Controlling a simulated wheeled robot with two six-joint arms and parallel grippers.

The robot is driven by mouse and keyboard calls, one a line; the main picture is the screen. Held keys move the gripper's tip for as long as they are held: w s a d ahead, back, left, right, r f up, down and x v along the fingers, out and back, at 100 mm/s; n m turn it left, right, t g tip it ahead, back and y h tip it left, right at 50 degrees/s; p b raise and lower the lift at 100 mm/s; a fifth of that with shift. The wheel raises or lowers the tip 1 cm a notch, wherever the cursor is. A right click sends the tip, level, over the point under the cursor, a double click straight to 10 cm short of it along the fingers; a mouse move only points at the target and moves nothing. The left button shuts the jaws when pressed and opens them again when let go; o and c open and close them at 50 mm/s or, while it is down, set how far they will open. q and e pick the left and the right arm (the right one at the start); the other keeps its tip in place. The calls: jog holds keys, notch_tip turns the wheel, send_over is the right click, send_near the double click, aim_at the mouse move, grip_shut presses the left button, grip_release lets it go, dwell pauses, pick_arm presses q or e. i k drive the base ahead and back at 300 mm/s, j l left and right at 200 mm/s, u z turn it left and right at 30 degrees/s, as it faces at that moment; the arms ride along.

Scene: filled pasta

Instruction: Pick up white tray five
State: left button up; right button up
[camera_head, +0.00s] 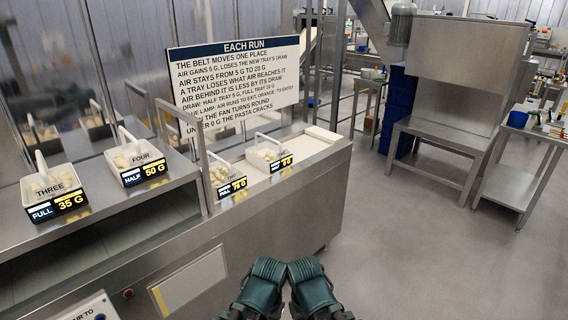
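No tray that I can read as five is in view. Tray three (52,186) stands on the steel counter at the left, with a tag reading FULL 35 G. Tray four (136,166) stands to its right, with a tag reading HALF 50 G. Both are white, with upright white handles. Farther right, a tray that seems to read two (226,178) and another white tray (267,156) with small, hard-to-read lettering sit in a lower channel. Two teal parts of my arms show at the bottom centre. No gripper fingers are visible.
A sign headed EACH RUN (238,78) stands behind the lower channel. A glass panel with reflections rises behind trays three and four. A steel bench (445,130) and a side table (535,150) stand at the right. The grey floor (420,260) between is clear.

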aim_at(270, 157)
jog(key=i+l+u, duration=0.1)
jog(key=i, duration=0.45)
jog(key=i+l+u, duration=0.15)
jog(key=i+l, duration=0.15)
jog(key=i, duration=0.2)
